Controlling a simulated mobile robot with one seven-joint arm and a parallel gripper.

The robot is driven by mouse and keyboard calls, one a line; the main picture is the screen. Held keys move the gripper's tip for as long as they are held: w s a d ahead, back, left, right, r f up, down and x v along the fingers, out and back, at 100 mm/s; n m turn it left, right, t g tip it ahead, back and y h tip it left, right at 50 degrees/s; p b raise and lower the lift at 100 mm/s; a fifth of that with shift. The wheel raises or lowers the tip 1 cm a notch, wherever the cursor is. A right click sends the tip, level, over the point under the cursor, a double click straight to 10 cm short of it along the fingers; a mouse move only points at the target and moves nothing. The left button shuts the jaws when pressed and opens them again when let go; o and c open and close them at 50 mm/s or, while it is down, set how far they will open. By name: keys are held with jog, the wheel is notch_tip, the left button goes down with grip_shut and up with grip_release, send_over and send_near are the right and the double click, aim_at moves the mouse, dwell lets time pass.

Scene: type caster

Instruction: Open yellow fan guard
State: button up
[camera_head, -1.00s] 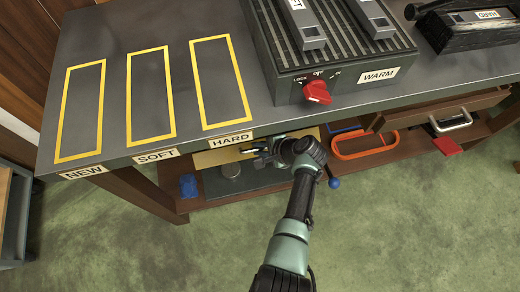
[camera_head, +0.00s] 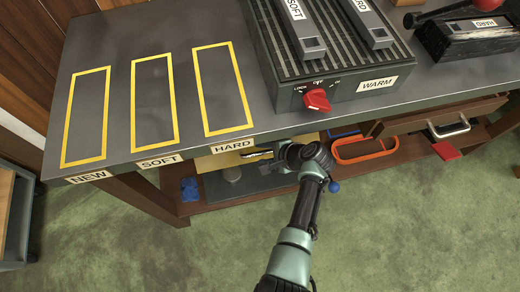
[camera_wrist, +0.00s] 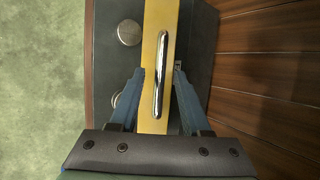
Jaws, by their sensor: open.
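The yellow fan guard (camera_wrist: 157,30) is a flat yellow panel with a long silver handle (camera_wrist: 161,75), upright in the wrist view. In the head view the guard (camera_head: 222,160) shows as a yellow strip under the bench edge, below the HARD label, partly hidden by the bench top. My gripper (camera_wrist: 158,72) is open, its two blue-grey fingers on either side of the handle and pointing toward the panel. I cannot tell whether they touch it. In the head view my gripper (camera_head: 262,158) is at the right end of the yellow strip.
The bench top (camera_head: 120,60) overhangs the guard. A heater marked WARM with a red knob (camera_head: 317,100) stands on it. An open drawer (camera_head: 440,118) and an orange-rimmed tray (camera_head: 365,150) are to the right. A blue item (camera_head: 190,188) lies on the lower shelf. Green floor in front is clear.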

jog(key=p+v, duration=0.3)
jog(key=v, duration=0.7)
jog(key=shift+d+r+p, duration=0.15)
jog(key=shift+r+p, duration=0.1)
jog(key=shift+p, duration=0.15)
jog(key=shift+s, duration=0.1)
jog(key=shift+c, duration=0.3)
